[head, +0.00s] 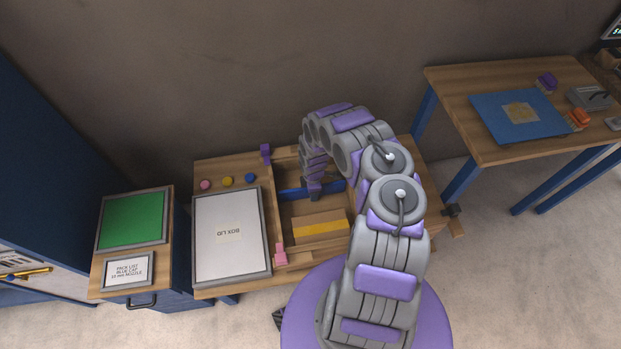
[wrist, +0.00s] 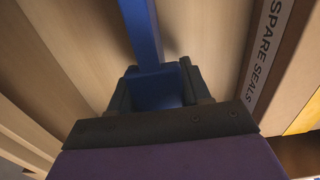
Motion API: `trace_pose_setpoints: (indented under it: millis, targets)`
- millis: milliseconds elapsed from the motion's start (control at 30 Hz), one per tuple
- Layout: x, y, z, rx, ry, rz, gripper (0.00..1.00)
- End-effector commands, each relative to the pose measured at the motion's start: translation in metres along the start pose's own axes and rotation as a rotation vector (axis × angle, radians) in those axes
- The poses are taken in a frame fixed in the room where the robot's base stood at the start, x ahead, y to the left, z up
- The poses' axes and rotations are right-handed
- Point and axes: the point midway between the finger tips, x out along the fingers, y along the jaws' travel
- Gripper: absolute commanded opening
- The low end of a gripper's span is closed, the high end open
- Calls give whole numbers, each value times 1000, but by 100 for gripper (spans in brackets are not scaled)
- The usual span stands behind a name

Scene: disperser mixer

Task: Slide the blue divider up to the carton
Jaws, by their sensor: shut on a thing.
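The blue divider (head: 291,192) lies across the wooden box, towards its far side. My gripper (head: 314,194) is shut on the middle of it, reaching down from above. In the wrist view the blue divider (wrist: 142,32) runs up from between the dark jaws of my gripper (wrist: 160,88). The carton (head: 318,217), brown with a yellow band, sits in the near part of the box. A gap of bare wooden floor separates it from the divider. In the wrist view the carton's side (wrist: 268,45) reads "SPARE SEALS" at the right.
The wooden box has a purple clip (head: 265,153) at its far left and a pink clip (head: 280,253) at its near left. Another table (head: 500,145) stands at the right.

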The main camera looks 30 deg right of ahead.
Motion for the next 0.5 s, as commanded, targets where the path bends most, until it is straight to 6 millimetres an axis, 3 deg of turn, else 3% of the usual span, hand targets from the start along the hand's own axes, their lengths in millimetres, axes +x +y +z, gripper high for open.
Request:
trace_pose_setpoints:
  millis: [33, 200, 500]
  targets:
    - [-4, -14, 0, -1, -1, -11, 0]
    - [-2, -41, 0, 0, -1, -11, 0]
    - [0, -49, 0, -1, 2, -1, 0]
